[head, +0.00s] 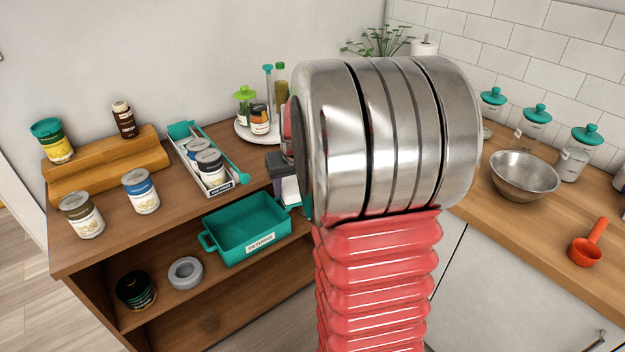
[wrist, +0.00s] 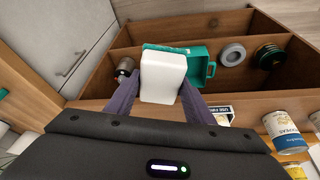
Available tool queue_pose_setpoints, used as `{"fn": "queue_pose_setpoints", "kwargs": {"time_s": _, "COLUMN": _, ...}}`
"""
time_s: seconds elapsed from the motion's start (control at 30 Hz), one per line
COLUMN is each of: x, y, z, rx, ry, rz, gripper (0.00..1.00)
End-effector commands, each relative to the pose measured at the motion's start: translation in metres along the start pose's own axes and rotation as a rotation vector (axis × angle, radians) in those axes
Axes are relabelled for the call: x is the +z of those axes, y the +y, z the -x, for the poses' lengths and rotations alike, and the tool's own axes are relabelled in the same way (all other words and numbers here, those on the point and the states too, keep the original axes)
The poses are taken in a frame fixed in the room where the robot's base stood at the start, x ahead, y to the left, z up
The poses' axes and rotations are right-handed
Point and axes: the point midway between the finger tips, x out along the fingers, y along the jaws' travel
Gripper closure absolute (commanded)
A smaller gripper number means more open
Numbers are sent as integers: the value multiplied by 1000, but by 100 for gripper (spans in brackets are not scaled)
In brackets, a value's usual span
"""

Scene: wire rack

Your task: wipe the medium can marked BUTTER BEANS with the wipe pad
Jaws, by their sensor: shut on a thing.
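My gripper (wrist: 163,88) is shut on the white wipe pad (wrist: 163,72), which has a teal edge. The pad is held above the open shelf unit, and part of it shows in the head view (head: 291,190) beside my arm. No label reads clearly as BUTTER BEANS. A blue-labelled can (head: 140,192) and a brown-labelled can (head: 82,215) stand upright on the wooden top, apart from the gripper. Several more cans sit in a narrow tray (head: 229,188). My arm hides much of the middle.
A wooden step riser (head: 107,165) carries a yellow can and a brown bottle. A teal bin (head: 207,238), grey ring (head: 185,273) and dark can (head: 136,290) are on the shelf below. A white round tray (head: 243,134) holds jars and bottles.

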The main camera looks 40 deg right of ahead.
Motion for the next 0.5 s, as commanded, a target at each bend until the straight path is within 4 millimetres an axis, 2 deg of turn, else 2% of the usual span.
{"fn": "queue_pose_setpoints", "kwargs": {"time_s": 0.03, "x": 0, "y": -19, "z": -7, "rx": -5, "ry": -2, "rz": 15, "gripper": 70}}
{"fn": "queue_pose_setpoints", "kwargs": {"time_s": 0.23, "x": 0, "y": -86, "z": -27, "rx": -27, "ry": 5, "rz": 64, "gripper": 70}}
{"fn": "queue_pose_setpoints", "kwargs": {"time_s": 0.5, "x": 17, "y": -179, "z": -45, "rx": -76, "ry": 9, "rz": 176, "gripper": 70}}
